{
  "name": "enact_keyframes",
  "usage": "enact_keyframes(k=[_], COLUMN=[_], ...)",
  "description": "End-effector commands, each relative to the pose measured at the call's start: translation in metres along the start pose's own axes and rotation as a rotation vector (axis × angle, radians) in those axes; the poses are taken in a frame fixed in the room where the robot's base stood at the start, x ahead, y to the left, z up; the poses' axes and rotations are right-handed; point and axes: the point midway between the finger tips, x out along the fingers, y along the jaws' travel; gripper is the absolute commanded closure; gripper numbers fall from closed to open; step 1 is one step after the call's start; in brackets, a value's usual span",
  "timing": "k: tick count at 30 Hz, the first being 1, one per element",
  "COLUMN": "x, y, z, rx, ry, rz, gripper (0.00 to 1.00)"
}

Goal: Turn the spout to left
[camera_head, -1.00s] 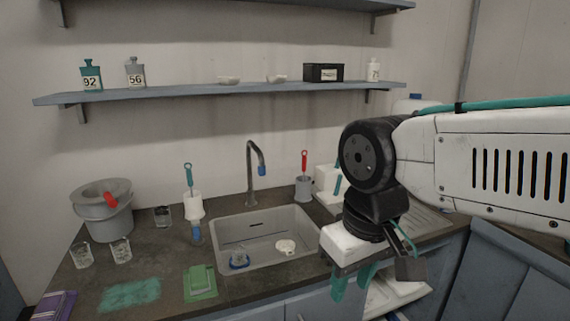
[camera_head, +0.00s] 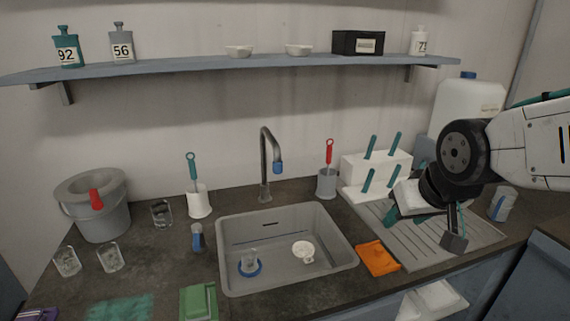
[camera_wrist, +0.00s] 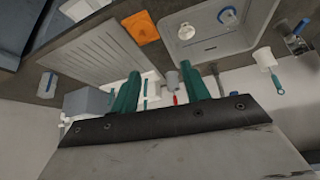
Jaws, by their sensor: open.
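The tap's grey spout (camera_head: 266,150) stands behind the sink, curving over at the top. Its blue tip (camera_head: 278,168) hangs down slightly to the right of the upright pipe, toward the basin. My gripper (camera_head: 398,212) is over the draining board, well to the right of the spout and not touching it. In the wrist view, my gripper (camera_wrist: 160,79) shows two teal fingers spread apart with nothing held between them. The spout is hard to make out there, partly behind the right finger.
The sink (camera_head: 226,279) holds a glass and a white dish. A red-handled brush (camera_head: 328,155) in a grey holder and a white rack (camera_head: 352,167) with teal handles stand between spout and gripper. A teal-handled brush (camera_head: 192,168) is left. The shelf (camera_head: 200,66) runs above.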

Motion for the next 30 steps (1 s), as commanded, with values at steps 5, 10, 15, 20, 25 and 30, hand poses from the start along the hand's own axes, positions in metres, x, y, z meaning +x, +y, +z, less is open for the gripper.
enact_keyframes(k=[5, 10, 15, 20, 25, 30], x=[0.066, 0.112, 0.14, 0.15, 0.153, 0.163], y=[-0.042, -0.095, -0.144, -0.172, -0.183, -0.191], z=[-0.087, -0.146, -0.175, -0.181, -0.187, -0.205], rx=[-0.073, -0.125, -0.15, -0.156, -0.155, -0.155], ry=[0.292, 0.578, 0.823, 0.969, 1.031, 1.036], rz=[-0.059, -0.139, -0.222, -0.277, -0.299, -0.3], gripper=[0.54, 0.54, 0.54, 0.54, 0.54, 0.54])
